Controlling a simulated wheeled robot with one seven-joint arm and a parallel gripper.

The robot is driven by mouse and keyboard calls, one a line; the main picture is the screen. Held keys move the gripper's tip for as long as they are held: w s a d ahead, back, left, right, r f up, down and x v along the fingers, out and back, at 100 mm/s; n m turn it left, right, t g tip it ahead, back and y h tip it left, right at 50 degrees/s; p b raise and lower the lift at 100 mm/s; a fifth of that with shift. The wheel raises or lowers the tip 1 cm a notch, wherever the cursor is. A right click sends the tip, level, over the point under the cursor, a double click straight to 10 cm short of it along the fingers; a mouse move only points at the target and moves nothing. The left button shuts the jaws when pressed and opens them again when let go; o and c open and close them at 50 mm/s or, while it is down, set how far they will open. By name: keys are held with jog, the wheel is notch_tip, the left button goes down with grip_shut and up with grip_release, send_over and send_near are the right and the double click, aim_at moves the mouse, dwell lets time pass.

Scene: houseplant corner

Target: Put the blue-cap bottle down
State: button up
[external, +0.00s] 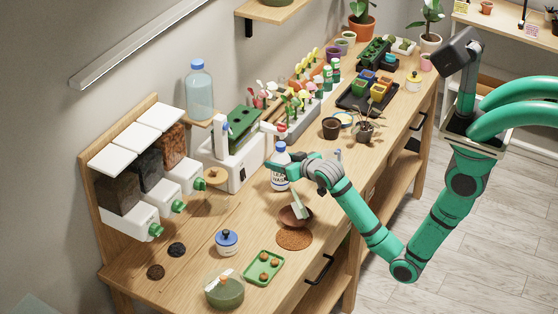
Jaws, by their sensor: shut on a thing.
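My gripper (283,168) is shut on a white bottle (281,181) with a blue cap and a blue-lettered label, near the middle of the workbench. The fingers cross the bottle's middle and hide part of it. The bottle is upright. I cannot tell from this view whether its base touches the wooden bench top (215,210).
A brown bowl (297,217) with a pale-handled tool stands by a round cork mat (294,239) in front of the bottle. A white machine (235,165) is behind it on the left. A green tray (263,267) and a blue-lidded jar (227,241) stand nearer the front.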

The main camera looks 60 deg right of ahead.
jog(key=shift+f, duration=0.2)
jog(key=shift+f, duration=0.15)
jog(key=o, duration=1.4)
jog(key=shift+s, duration=0.1)
jog(key=v, duration=1.2)
